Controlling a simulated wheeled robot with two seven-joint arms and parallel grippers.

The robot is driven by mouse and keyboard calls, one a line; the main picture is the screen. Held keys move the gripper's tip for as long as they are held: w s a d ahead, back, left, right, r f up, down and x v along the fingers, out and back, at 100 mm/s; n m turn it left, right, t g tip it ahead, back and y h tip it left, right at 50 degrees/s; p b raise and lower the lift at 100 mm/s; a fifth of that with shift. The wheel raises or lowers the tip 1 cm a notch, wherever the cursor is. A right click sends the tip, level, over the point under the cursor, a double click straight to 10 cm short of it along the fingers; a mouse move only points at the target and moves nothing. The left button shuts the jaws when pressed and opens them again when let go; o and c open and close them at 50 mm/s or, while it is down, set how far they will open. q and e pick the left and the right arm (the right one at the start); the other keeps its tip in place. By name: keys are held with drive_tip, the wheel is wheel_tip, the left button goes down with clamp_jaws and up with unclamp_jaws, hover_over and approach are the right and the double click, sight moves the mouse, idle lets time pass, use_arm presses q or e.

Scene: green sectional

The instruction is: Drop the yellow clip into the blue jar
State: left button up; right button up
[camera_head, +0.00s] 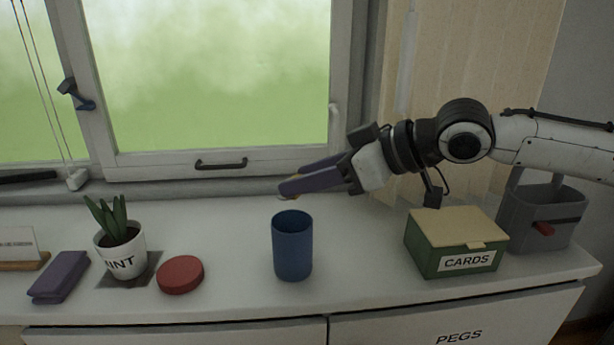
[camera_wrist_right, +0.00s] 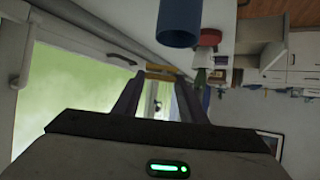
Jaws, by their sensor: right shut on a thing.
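The blue jar (camera_head: 292,252) stands upright on the white counter, its open mouth facing up. It also shows at the top of the right wrist view (camera_wrist_right: 179,24). My right gripper (camera_head: 284,190) reaches in from the right, with its purple fingers above and slightly behind the jar's rim, apart from it. It is shut on the yellow clip (camera_wrist_right: 160,69), which spans between the fingertips in the right wrist view. In the head view the clip is mostly hidden by the fingers. My left gripper is not in view.
Left of the jar are a round red lid (camera_head: 180,275), a potted plant (camera_head: 121,252) and a purple case (camera_head: 60,277). Right of it are a green CARDS box (camera_head: 452,257) and a grey caddy (camera_head: 535,220). The window (camera_head: 215,85) stands behind. Counter around the jar is clear.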

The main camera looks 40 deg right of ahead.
drive_tip(key=o, duration=1.2)
drive_tip(key=shift+s+d+r, duration=0.15)
drive_tip(key=shift+s+r, duration=0.05)
drive_tip(key=shift+s, duration=0.05)
drive_tip(key=shift+p+v, duration=0.3)
drive_tip(key=shift+v, duration=4.5)
drive_tip(key=shift+s+f, duration=0.1)
